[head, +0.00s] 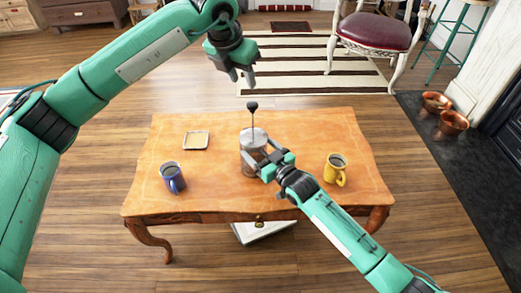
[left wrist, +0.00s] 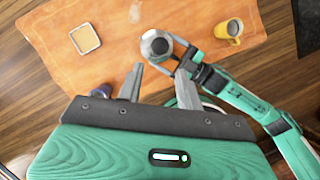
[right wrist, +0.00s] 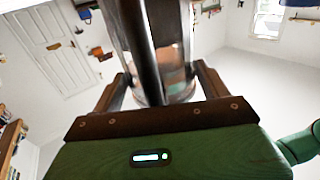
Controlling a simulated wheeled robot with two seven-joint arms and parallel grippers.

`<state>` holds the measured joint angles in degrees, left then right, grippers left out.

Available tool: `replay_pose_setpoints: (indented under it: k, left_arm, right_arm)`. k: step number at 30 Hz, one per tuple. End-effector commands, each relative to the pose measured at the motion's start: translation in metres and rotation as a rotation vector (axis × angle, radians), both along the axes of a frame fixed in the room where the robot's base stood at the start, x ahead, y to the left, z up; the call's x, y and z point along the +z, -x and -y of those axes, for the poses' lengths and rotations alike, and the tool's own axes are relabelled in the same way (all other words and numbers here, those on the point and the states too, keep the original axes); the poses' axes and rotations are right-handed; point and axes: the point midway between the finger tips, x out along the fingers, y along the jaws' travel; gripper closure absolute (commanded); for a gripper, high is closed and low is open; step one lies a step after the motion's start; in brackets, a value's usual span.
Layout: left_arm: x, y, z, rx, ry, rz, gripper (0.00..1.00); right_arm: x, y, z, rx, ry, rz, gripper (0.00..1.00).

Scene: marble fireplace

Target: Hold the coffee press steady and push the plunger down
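The coffee press (head: 253,139) stands upright on the wooden table, with its dark plunger knob (head: 252,105) raised on a thin rod well above the lid. My right gripper (head: 264,163) has its fingers on both sides of the press body. In the right wrist view the press (right wrist: 165,88) fills the space between the fingers, which appear to touch it. My left gripper (head: 243,79) is open and empty, above the knob and apart from it. In the left wrist view the knob (left wrist: 159,46) shows beyond the spread fingertips.
On the orange table (head: 215,190), a blue mug (head: 173,178) stands left of the press and a yellow mug (head: 335,170) right of it. A small square dish (head: 196,140) lies at the back left. A red-seated chair (head: 375,32) stands behind, clear of the table.

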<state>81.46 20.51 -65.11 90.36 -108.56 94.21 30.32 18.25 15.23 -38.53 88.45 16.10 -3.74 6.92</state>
Motion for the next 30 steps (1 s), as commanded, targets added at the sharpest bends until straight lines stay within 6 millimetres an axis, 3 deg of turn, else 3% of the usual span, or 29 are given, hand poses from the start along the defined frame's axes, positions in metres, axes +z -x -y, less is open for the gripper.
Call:
replay_pose_setpoints:
  k: [1, 7, 12, 13, 17, 30]
  left_arm:
    - [0.000, 0.000, 0.000, 0.000, 0.000, 0.000, 0.64]
    - [0.000, 0.000, 0.000, 0.000, 0.000, 0.000, 0.64]
    - [0.000, 0.000, 0.001, -0.029, -0.012, 0.007, 0.97]
    - [0.000, 0.000, 0.001, -0.046, -0.018, 0.011, 1.00]
    - [0.000, -0.002, 0.003, -0.171, -0.066, 0.042, 1.00]
    - [0.002, -0.009, 0.012, -0.826, -0.329, 0.180, 1.00]
  right_arm:
    - [0.000, 0.000, 0.000, 0.000, 0.000, 0.000, 0.37]
    - [0.000, 0.000, 0.000, 0.000, 0.000, 0.000, 0.76]
    - [0.000, 0.000, 0.000, 0.000, 0.000, 0.000, 0.76]
    - [0.000, 0.000, 0.000, 0.000, 0.000, 0.000, 0.76]
    - [0.000, 0.000, 0.000, 0.000, 0.000, 0.000, 0.76]
    - [0.000, 0.000, 0.000, 0.000, 0.001, -0.001, 0.76]
